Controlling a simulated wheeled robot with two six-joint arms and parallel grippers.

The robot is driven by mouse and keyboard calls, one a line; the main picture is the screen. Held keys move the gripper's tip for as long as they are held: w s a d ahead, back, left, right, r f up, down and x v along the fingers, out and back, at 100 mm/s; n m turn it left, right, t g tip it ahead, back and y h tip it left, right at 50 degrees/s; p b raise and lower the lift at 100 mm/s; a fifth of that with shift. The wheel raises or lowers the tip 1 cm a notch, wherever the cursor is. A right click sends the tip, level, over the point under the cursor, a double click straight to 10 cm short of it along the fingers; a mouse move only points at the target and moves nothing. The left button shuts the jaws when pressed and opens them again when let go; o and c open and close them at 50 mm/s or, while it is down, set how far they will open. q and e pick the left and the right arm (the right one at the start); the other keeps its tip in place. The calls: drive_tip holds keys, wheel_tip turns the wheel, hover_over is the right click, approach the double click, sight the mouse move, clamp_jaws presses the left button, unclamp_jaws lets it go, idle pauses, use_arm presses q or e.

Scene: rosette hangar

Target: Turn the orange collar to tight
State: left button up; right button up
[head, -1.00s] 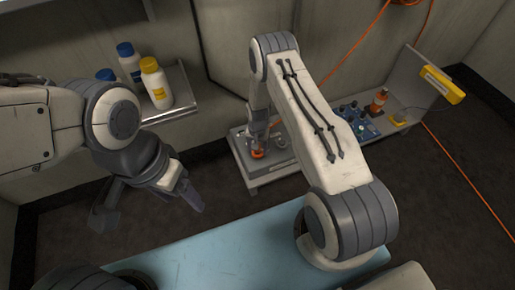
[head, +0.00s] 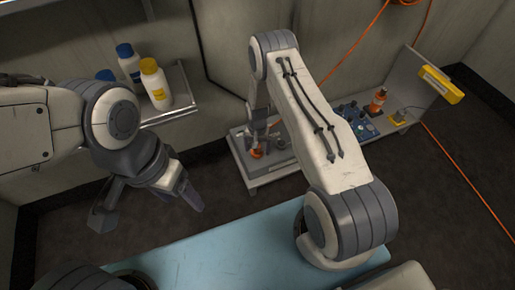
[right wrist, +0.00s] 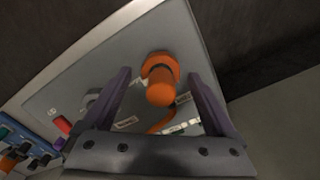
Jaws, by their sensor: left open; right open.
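The orange collar (right wrist: 160,68) sits on a grey panel in the right wrist view, with a rounded orange end (right wrist: 160,94) facing the camera. In the head view it is a small orange spot (head: 257,153) below my right gripper (head: 258,137). In the right wrist view, the fingers of my right gripper (right wrist: 159,78) are apart, one on each side of the collar, with gaps visible. I cannot tell how deep they reach. Small white labels (right wrist: 182,98) lie near the collar, too small to read. My left gripper (head: 190,197) is open and empty, far left of the panel.
A blue panel with knobs (head: 355,117), another orange fitting (head: 378,101) and a yellow block (head: 398,118) stand right of my right forearm. Bottles (head: 155,84) stand on a shelf at left. A light-blue surface (head: 215,250) is in front. An orange cable (head: 455,165) runs at right.

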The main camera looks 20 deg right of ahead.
wheel_tip(320, 180, up, 10)
drive_tip(key=p, duration=0.3)
drive_tip(key=shift+d+p, duration=0.1)
drive_tip(key=shift+p, duration=0.2)
drive_tip(key=s+a+r+n, duration=0.35)
drive_tip(key=a+r, duration=0.35)
drive_tip(key=r, duration=0.4)
drive_tip(key=s+a+r+n, duration=0.3)
drive_tip(key=s+a+r, duration=0.2)
drive_tip(key=a+r, duration=0.45)
drive_tip(key=s+r+n+y, duration=0.1)
drive_tip(key=s+r+n, duration=0.3)
drive_tip(key=s+r, duration=0.5)
drive_tip(key=s+r+n, duration=0.4)
drive_tip(key=s, duration=0.9)
wheel_tip(320, 180, up, 34)
drive_tip(key=p, duration=3.4)
drive_tip(key=shift+w+m, duration=0.35)
